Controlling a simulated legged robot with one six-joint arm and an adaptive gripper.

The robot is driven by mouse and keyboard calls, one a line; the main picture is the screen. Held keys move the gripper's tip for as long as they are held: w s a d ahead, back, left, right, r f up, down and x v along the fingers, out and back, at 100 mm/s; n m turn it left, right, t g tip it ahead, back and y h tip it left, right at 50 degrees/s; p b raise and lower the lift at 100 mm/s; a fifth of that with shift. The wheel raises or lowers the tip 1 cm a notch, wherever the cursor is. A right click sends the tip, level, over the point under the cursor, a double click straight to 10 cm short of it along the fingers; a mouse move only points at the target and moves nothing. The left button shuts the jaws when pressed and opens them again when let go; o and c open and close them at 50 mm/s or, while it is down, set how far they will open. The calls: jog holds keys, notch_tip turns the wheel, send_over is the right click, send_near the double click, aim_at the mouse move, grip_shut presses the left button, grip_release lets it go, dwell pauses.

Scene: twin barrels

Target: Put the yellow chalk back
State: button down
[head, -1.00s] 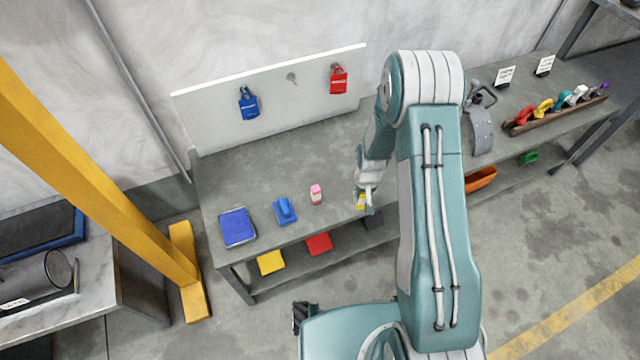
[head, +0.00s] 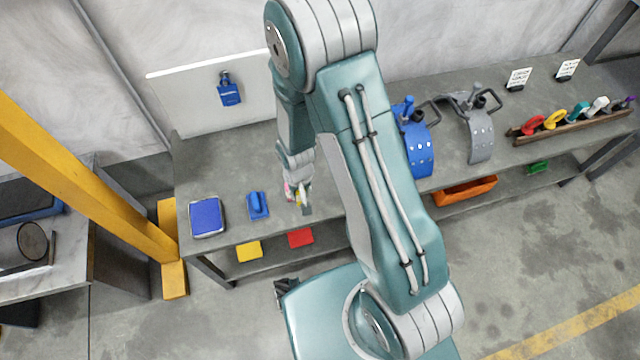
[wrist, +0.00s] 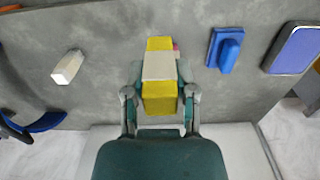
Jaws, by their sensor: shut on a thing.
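The yellow chalk (wrist: 159,97), a yellow block with a pale band, is between the fingers of my gripper (wrist: 160,100) in the wrist view. My gripper (head: 299,200) is shut on it, over the front part of the bench in the head view. The chalk (head: 302,198) shows only in part there. A pink chalk (head: 288,189) is just left of my gripper; in the wrist view only a bit of pink (wrist: 176,47) peeks out behind the yellow chalk. I cannot tell whether the two touch. A white block (wrist: 68,67) lies on the bench in the wrist view.
A blue eraser-like block (head: 257,205) and a blue pad (head: 207,217) lie to the left on the grey bench (head: 225,160). Yellow (head: 249,251) and red (head: 300,237) pieces are on the lower shelf. A blue clamp-like part (head: 417,142) stands right of my arm.

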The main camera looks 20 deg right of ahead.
jog(key=w+d+f, duration=0.3)
jog(key=d+f, duration=0.1)
jog(key=w+d+f, duration=0.4)
jog(key=shift+w, duration=0.2)
jog(key=f, duration=0.3)
jog(key=shift+w+d, duration=0.2)
jog(key=shift+d+f, duration=0.25)
jog(key=shift+f, duration=0.05)
jog(key=shift+c, duration=2.1)
grip_release()
jog(key=shift+a, duration=0.25)
jog(key=shift+d, duration=0.1)
